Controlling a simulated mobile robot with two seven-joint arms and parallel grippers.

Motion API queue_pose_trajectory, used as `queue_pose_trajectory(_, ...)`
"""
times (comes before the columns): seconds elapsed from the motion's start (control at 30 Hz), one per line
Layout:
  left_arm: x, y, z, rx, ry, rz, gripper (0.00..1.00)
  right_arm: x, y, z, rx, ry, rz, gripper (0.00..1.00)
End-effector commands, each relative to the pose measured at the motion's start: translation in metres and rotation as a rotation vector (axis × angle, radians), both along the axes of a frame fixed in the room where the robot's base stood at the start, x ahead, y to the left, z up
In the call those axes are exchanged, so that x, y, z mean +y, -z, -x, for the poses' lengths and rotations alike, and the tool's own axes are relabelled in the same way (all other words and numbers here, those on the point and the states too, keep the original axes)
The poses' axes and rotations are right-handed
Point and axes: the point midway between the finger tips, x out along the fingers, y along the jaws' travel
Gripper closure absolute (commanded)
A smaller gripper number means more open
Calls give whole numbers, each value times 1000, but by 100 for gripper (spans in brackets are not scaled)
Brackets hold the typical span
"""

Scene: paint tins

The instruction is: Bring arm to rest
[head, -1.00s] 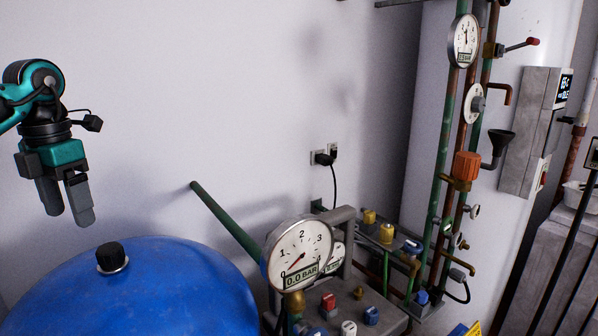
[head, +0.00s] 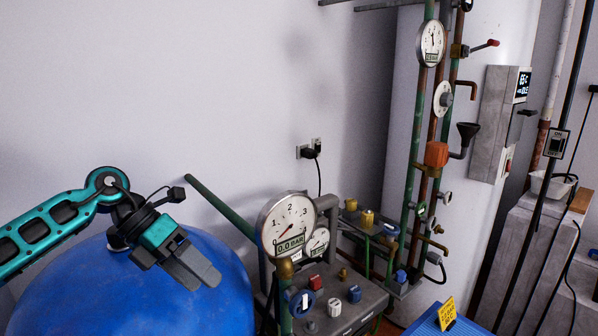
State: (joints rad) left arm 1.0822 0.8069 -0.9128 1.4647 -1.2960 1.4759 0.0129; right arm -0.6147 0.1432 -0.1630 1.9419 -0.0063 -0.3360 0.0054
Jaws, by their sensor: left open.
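My left arm comes in from the left in the head view, in front of the blue tank. My left gripper (head: 200,275) is open and empty, its two dark fingers pointing down and to the right. It overlaps the blue tank (head: 70,290) in the picture, and I cannot tell how far above or in front of the tank it is. The black cap on top of the tank is mostly hidden behind my arm. My right gripper does not show.
A round pressure gauge (head: 288,228) on a pipe stand is just right of my left gripper. A valve panel (head: 350,295) with coloured knobs is beside it. Vertical pipes with a gauge (head: 431,43) stand further right. The white wall (head: 150,90) above is clear.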

Motion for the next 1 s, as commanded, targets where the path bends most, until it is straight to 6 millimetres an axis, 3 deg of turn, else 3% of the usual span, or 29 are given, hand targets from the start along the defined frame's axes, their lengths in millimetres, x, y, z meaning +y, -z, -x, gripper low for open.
queue_pose_trajectory(0.03,-31,12,9,33,4,121,20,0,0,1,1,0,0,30)
queue_pose_trajectory(0.1,-67,18,19,72,-22,290,20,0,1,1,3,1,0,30)
queue_pose_trajectory(0.2,-106,19,30,147,-93,525,20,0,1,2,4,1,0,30)
queue_pose_trajectory(0.3,-132,17,38,241,-205,748,20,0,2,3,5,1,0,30)
queue_pose_trajectory(0.4,-145,17,40,352,-357,954,20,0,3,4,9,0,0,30)
queue_pose_trajectory(0.57,-138,32,35,555,-676,1227,20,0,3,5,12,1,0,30)
queue_pose_trajectory(0.67,-121,57,34,694,-916,1357,20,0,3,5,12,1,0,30)
queue_pose_trajectory(0.83,-80,124,48,942,-1380,1488,20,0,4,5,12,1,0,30)
queue_pose_trajectory(1.0,-40,208,99,1185,-1869,1489,20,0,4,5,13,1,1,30)
